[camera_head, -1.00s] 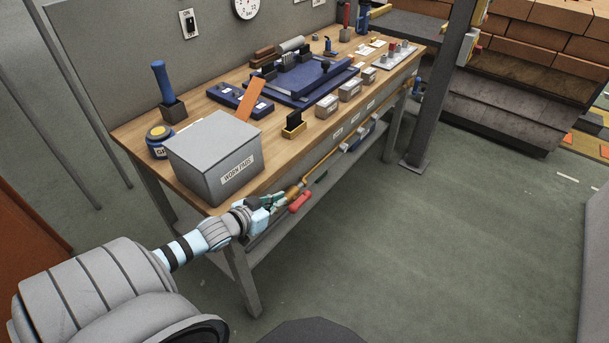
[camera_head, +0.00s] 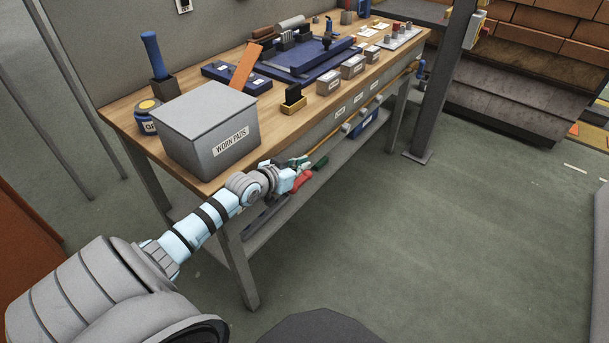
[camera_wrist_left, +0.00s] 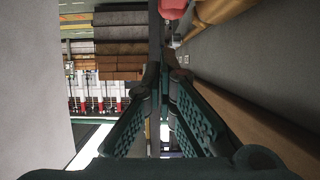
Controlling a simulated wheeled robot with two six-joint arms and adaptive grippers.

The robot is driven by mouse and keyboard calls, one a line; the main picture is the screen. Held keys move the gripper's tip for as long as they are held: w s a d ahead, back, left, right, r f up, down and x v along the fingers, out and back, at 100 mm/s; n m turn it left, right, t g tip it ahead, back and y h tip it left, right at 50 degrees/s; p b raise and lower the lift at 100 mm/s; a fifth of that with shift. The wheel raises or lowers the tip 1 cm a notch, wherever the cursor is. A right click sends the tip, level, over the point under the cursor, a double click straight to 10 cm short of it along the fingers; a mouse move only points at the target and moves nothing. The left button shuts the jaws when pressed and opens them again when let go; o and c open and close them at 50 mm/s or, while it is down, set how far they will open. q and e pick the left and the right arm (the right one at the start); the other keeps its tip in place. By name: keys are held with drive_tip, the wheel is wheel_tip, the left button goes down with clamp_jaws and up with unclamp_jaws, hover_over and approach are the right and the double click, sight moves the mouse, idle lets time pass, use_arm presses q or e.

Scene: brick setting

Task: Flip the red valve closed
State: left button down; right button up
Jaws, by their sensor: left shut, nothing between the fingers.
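The red valve handle (camera_head: 302,181) shows at the front of the workbench, just below the copper pipe (camera_head: 320,156) along the bench's front edge. It is partly hidden by my left gripper (camera_head: 300,163), which is right beside and slightly above it in the head view. The gripper's fingers are shut and empty. In the left wrist view, the teal fingers (camera_wrist_left: 161,78) come together at the tips, and a red piece, likely the valve handle (camera_wrist_left: 172,8), shows at the top edge beyond them. I cannot tell whether they touch. My right gripper is not in view.
A grey "WORN PADS" box (camera_head: 205,125) sits at the bench's near corner above my left arm. The wooden workbench (camera_head: 300,118) holds blue fixtures and small boxes. A lower shelf (camera_head: 290,205) lies under the pipe. A dark post (camera_head: 445,90) stands right; the floor in front is clear.

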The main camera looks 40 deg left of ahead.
sight(305, 172)
use_arm(q)
drive_tip(key=f, duration=0.1)
drive_tip(key=w+f+b, duration=0.1)
drive_tip(key=f, duration=0.1)
drive_tip(key=shift+w+f+b, duration=0.1)
drive_tip(key=shift+f+b, duration=0.2)
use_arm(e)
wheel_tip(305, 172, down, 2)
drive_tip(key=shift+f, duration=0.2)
use_arm(q)
drive_tip(key=shift+r, duration=0.1)
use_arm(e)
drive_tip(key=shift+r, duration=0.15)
use_arm(q)
drive_tip(key=shift+w+g+p, duration=0.15)
drive_tip(key=shift+g+p, duration=0.25)
drive_tip(key=shift+p, duration=0.15)
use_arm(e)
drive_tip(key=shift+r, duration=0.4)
use_arm(q)
drive_tip(key=shift+w+g+p, duration=0.2)
drive_tip(key=shift+g+p, duration=0.4)
drive_tip(key=shift+p, duration=0.15)
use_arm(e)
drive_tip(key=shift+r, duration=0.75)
